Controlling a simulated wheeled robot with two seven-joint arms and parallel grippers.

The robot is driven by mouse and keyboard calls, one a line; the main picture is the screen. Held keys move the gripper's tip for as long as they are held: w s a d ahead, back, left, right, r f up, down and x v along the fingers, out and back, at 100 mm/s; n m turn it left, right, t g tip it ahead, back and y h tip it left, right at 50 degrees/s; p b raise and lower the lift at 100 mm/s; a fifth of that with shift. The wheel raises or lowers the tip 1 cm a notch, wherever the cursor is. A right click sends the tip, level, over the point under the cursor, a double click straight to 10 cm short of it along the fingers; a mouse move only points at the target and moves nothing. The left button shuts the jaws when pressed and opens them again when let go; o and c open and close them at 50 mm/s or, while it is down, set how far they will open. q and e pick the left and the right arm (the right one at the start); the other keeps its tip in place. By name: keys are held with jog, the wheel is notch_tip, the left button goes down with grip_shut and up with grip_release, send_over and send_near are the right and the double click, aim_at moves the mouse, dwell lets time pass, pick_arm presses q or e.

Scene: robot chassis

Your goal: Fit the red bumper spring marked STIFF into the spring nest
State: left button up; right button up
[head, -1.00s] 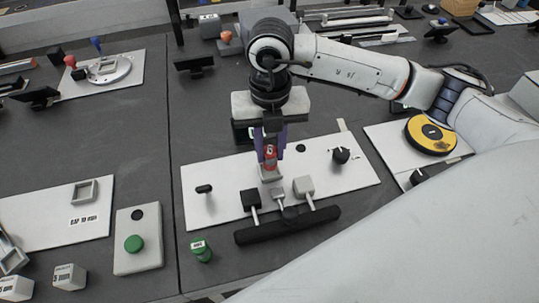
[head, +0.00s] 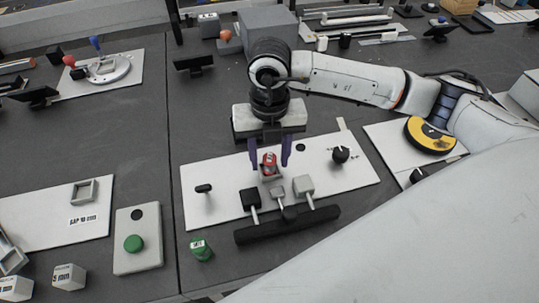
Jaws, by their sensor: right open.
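The red bumper spring (head: 269,163) stands upright at the small grey spring nest (head: 270,178) on the white panel (head: 225,180). A pale label shows on its upper end, too small to read. How deep it sits in the nest is not clear. My right gripper (head: 270,152) is open, its two purple fingers apart on either side of the red spring. I see no firm contact between fingers and spring. My left gripper is not in view.
A black bar (head: 288,226) with grey and black blocks lies along the panel's front. A green labelled cylinder (head: 201,250) stands at the front left. A black knob (head: 341,154) is right of the nest. A yellow disc (head: 430,135) lies further right.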

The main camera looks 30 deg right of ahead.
aim_at(270, 158)
notch_tip(270, 158, up, 12)
jog(key=shift+r, duration=0.15)
dwell(0.3)
jog(key=shift+s, duration=0.1)
dwell(0.3)
